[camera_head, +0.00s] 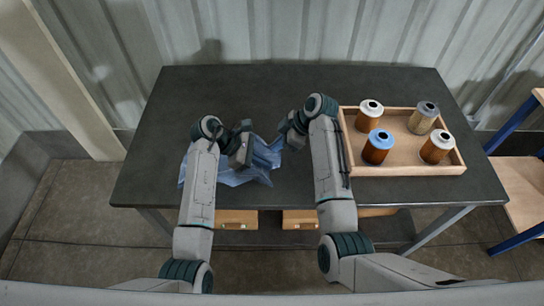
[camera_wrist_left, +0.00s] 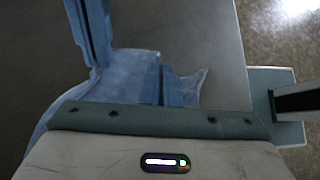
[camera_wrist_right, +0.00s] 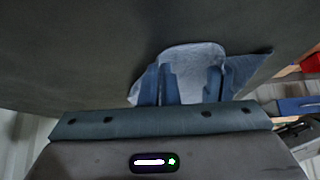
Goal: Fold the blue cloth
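The blue cloth (camera_head: 262,160) lies crumpled near the table's front edge, left of the tray. My left gripper (camera_head: 240,152) is over the cloth's left part and hides some of it. My right gripper (camera_head: 293,130) is at the cloth's upper right end.
A wooden tray (camera_head: 398,111) holds several filter cartridges, one with a blue top (camera_head: 378,147), on the right of the dark table (camera_head: 240,90). My right forearm passes close to the tray's left side. The table's back and left are clear. A wooden shelf stands at far right.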

